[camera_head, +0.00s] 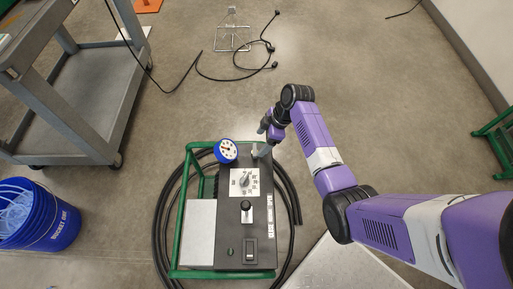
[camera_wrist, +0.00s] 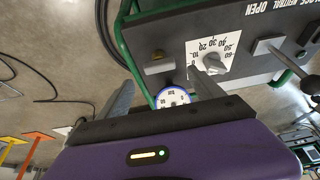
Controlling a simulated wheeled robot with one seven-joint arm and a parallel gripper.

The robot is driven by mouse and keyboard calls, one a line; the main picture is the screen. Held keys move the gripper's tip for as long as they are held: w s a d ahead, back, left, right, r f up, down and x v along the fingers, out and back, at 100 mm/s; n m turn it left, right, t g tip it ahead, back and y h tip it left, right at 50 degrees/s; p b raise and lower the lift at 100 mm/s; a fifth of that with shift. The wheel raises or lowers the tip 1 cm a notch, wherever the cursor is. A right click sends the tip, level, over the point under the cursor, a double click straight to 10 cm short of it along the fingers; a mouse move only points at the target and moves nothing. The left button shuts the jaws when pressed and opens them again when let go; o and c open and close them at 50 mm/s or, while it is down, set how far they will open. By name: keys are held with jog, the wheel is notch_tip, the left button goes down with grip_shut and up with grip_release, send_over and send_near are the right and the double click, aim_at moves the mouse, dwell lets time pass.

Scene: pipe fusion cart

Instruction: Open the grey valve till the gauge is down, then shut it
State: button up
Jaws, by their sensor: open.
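The grey valve looks like a small tan-grey handle (camera_wrist: 157,64) on the dark panel in the wrist view, beside the white dial card. My gripper (camera_wrist: 160,79) is open, its two grey fingers spread with the handle beyond and between their tips; no contact shows. In the head view my gripper (camera_head: 263,138) is at the panel's far right corner and partly hides the valve area. The gauge (camera_head: 226,151), blue-rimmed with a white face, stands at the cart's far left corner. It also shows in the wrist view (camera_wrist: 172,97); its needle is too small to read.
The dark panel carries a pointer knob (camera_head: 244,181) on a white dial card, a black-knobbed lever (camera_head: 246,206) and a switch (camera_head: 250,250). A green tube frame (camera_head: 184,225) and black hose surround it. A grey trolley (camera_head: 75,110) and blue bucket (camera_head: 38,215) stand left.

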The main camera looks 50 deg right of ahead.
aim_at(255, 149)
jog(key=shift+b+x, duration=0.6)
jog(key=shift+x, duration=2.15)
jog(key=c, duration=1.4)
